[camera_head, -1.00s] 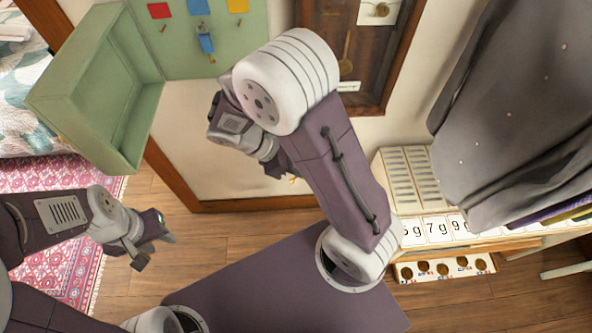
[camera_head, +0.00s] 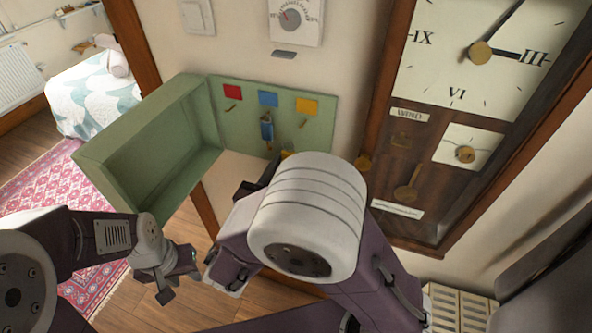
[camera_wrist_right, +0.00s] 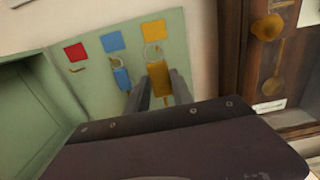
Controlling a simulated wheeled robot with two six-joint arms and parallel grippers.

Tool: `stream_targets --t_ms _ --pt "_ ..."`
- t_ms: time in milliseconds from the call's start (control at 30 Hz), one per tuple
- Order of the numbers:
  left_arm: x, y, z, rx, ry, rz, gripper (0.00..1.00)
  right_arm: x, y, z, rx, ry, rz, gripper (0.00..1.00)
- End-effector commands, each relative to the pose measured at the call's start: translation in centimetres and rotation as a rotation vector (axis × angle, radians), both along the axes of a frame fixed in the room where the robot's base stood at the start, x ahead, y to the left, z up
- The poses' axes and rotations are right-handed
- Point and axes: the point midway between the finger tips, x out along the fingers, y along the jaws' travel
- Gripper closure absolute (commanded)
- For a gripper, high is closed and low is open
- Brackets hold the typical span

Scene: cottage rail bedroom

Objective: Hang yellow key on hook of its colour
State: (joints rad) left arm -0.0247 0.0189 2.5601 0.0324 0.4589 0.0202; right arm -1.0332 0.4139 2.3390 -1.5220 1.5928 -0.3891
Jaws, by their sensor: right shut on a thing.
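The yellow key (camera_wrist_right: 158,78) is held upright between the fingers of my right gripper (camera_wrist_right: 161,92) in the right wrist view, its ring end up, just below the yellow square (camera_wrist_right: 154,30). A sliver of the key (camera_head: 285,154) shows above my right arm in the head view. The yellow hook (camera_head: 303,123) is bare in the head view; the gap between key ring and hook cannot be judged. A blue key (camera_head: 267,131) hangs under the blue square (camera_head: 268,99). My left gripper (camera_head: 178,279) is empty and open, low at left.
The green board (camera_head: 235,127) also has a red square (camera_head: 232,92) with an empty hook. An open green box side (camera_head: 150,150) juts out left of the board. A wooden clock case (camera_head: 400,150) stands close on the right. My right arm hides the area below the board.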

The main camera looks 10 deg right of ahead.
Motion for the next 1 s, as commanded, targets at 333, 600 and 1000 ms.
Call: stream_targets --t_ms 333,600,1000 --pt "0.0 0.0 -0.5 0.0 0.0 0.0 0.64 1.8 -1.4 -0.3 0.002 0.001 -0.005 1.0" --pt "0.0 0.0 -0.8 0.0 0.0 0.0 0.64 3.5 -2.5 -0.5 0.003 0.001 -0.005 1.0" --pt "0.0 0.0 -1.1 0.0 0.0 0.0 0.64 5.9 -4.1 -0.7 0.002 0.001 -0.005 1.0"
